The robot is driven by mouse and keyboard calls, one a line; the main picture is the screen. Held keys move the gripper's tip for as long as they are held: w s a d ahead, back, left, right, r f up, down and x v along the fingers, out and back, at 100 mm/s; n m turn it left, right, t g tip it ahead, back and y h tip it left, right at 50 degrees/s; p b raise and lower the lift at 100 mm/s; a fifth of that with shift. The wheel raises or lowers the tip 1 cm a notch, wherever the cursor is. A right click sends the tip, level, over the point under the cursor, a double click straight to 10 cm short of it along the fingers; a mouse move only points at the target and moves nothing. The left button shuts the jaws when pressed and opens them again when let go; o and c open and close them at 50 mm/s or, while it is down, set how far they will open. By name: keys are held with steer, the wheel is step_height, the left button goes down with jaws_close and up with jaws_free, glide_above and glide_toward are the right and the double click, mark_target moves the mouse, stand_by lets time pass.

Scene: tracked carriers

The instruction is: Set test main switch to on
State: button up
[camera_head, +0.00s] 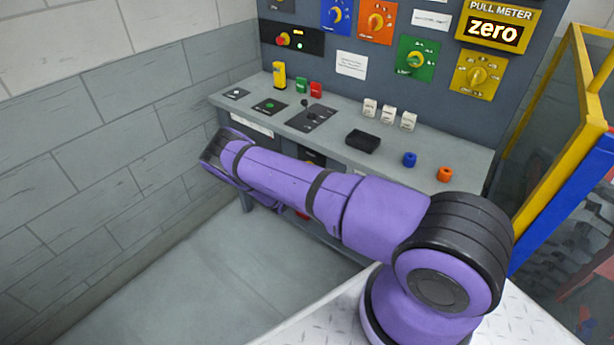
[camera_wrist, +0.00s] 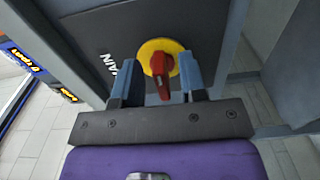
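The main switch (camera_wrist: 161,66) is a red turning handle on a round yellow plate (camera_wrist: 147,52), in the upper middle of the wrist view. It sits on a dark panel (camera_wrist: 100,40) with the label MAIN. The handle's grip points down in that picture. My gripper (camera_wrist: 158,74) is open, with one blue-grey finger on each side of the handle. A gap shows between the handle and each finger. In the head view my purple arm reaches left across the front of the bench and hides the switch and my fingers.
The grey bench (camera_head: 470,160) carries buttons, a joystick (camera_head: 305,103), a black tray (camera_head: 362,141) and several small blocks. Behind it stands a control panel (camera_head: 440,22) with coloured knobs and a meter (camera_head: 493,31) reading zero. A yellow frame (camera_head: 560,150) stands right. Floor (camera_head: 180,280) is clear.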

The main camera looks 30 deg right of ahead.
steer(key=shift+a, duration=0.1)
steer(key=v, duration=1)
steer(key=shift+a, duration=0.25)
steer(key=shift+s, duration=0.15)
steer(key=shift+r, duration=0.1)
